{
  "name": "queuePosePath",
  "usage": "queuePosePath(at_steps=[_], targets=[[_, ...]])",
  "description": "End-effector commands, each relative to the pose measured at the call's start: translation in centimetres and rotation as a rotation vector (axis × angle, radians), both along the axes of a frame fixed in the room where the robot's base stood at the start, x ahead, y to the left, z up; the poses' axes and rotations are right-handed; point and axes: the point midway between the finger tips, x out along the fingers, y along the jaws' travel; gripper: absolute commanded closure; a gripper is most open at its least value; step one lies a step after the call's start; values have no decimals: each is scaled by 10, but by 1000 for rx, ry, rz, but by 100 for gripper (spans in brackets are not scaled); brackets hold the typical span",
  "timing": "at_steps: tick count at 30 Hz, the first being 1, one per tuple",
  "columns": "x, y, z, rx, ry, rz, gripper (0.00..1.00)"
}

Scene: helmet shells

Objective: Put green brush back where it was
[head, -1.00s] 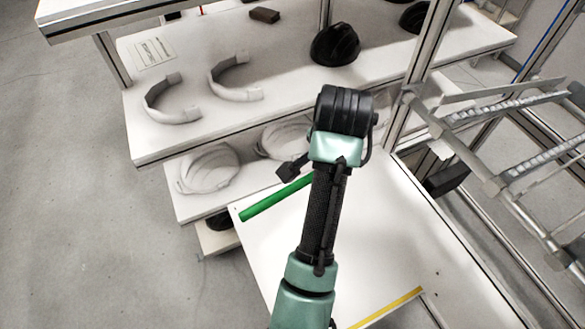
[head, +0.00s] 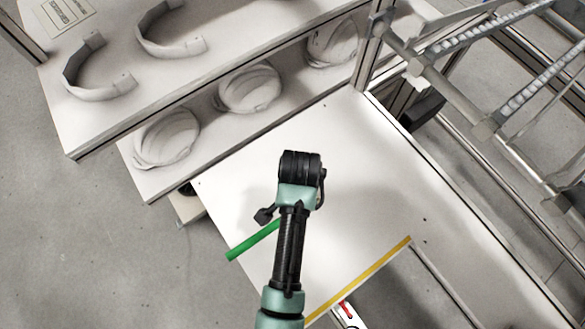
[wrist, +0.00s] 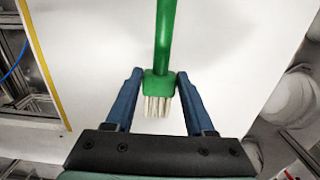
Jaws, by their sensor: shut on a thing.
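The green brush has a long green handle that shows in the head view (head: 252,241), sticking out to the lower left from behind my arm. In the wrist view the green brush (wrist: 161,78) has pale bristles pointing toward my gripper's base. My gripper (wrist: 160,76) is shut on the brush head, with one blue finger on each side. In the head view the fingers and brush head are mostly hidden behind my arm. The brush is over the white tabletop (head: 375,190); I cannot tell whether it touches it.
White helmet shells (head: 249,88) sit on a lower shelf behind the table. White curved bands (head: 97,72) lie on the shelf above. A yellow strip (head: 365,275) marks the table's front edge. A metal roller rack (head: 470,110) stands at the right. Much of the tabletop is clear.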

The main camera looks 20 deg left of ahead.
Motion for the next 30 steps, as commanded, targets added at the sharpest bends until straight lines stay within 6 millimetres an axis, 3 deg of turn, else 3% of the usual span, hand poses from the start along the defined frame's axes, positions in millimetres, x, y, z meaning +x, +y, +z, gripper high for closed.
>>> queuePosePath(at_steps=[9, 21, 22, 26, 30], targets=[[0, 0, -39, 0, 0, 1, 100], [1, 0, -45, 0, -1, 1, 100], [1, 0, -45, 0, -1, 1, 41], [0, 0, -44, 0, -1, 1, 17], [0, 0, -44, 0, -1, 1, 16]])
